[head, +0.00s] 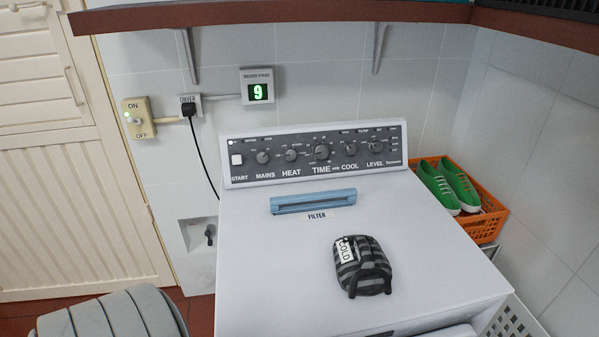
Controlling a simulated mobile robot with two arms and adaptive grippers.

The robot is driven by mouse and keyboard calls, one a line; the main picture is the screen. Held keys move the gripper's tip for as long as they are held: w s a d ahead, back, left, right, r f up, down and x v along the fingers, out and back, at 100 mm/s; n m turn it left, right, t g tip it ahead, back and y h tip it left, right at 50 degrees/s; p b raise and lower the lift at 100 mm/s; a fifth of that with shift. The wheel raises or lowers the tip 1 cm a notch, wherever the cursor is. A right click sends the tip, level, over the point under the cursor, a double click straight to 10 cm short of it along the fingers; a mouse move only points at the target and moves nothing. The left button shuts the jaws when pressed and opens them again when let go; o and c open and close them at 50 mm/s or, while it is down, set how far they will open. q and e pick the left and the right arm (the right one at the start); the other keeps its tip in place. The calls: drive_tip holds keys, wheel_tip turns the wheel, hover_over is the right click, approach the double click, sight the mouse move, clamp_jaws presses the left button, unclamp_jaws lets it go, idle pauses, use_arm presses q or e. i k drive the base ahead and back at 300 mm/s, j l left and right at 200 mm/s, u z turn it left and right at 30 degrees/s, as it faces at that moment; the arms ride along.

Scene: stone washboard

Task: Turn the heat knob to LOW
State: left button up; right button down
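The heat knob (291,155) is a small round grey knob on the dark control panel (221,144) of a white dryer (260,260). It sits above the word HEAT, between the MAINS knob (262,157) and the larger TIME knob (321,152). Its pointer and the small setting marks around it are too small to read, so I cannot tell its setting. Nothing touches or covers it. Neither of my grippers shows in the head view.
A striped dark bundle (372,273) with a white tag lies on the dryer top. A blue filter handle (313,201) lies behind it. An orange crate (483,228) with green shoes (438,185) stands right. A shelf (270,15) overhangs the back.

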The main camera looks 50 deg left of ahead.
sight(290, 153)
drive_tip(key=k+j+u, duration=0.1)
drive_tip(key=k+j, duration=0.15)
drive_tip(key=k+j+u, duration=0.1)
drive_tip(key=j, duration=0.35)
drive_tip(key=k+j+u, duration=0.1)
drive_tip(key=k+j, duration=0.2)
drive_tip(key=k+j+u, duration=0.1)
drive_tip(key=j, duration=0.4)
drive_tip(key=k, duration=0.1)
